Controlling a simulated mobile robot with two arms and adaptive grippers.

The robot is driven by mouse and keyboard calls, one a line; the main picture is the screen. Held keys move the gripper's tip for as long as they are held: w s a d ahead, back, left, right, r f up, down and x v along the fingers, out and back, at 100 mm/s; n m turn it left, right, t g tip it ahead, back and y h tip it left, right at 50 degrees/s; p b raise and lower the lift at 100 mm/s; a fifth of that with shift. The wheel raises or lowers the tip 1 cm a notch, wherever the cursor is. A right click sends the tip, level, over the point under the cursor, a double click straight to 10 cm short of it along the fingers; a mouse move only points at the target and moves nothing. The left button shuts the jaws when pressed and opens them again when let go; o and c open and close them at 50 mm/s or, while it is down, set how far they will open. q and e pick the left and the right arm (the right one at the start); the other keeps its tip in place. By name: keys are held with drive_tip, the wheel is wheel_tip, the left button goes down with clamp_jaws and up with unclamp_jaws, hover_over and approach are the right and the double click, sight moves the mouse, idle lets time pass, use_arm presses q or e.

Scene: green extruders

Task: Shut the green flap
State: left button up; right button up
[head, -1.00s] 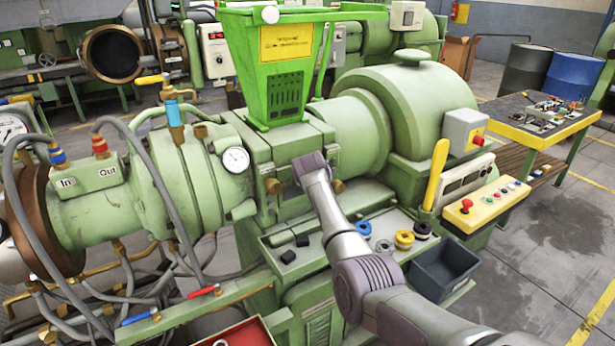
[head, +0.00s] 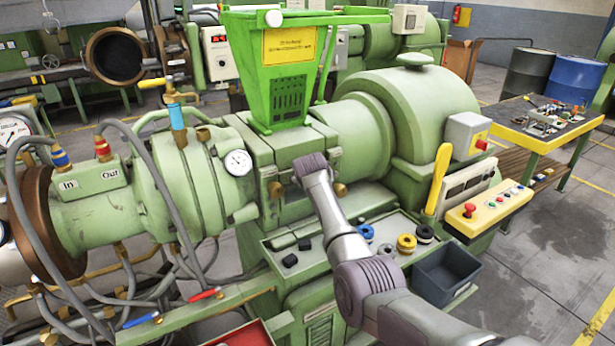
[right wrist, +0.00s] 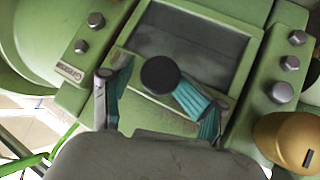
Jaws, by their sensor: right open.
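My right gripper (right wrist: 150,88) is open, its two teal-padded fingers on either side of a round black knob (right wrist: 160,75) in the right wrist view. The knob appears to belong to the green flap (right wrist: 152,116), a pale green panel low in a green frame with a dark grey recess (right wrist: 190,45) above it. I cannot tell whether a finger touches the knob, nor how far the flap stands open. In the head view my right arm reaches the extruder front below the hopper (head: 285,75) and covers the flap and the fingers. My left gripper is out of view.
Bolts and a brass knob (right wrist: 285,142) flank the frame. A gauge (head: 238,162) sits left of the arm. A tray with spools (head: 406,243), a dark bin (head: 446,270) and a yellow control panel (head: 487,206) lie to the right.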

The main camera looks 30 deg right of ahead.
drive_tip(key=shift+s, duration=0.1)
drive_tip(key=v, duration=1.1)
drive_tip(key=shift+s+r, duration=0.2)
drive_tip(key=shift+s, duration=0.15)
drive_tip(key=shift+a, duration=0.15)
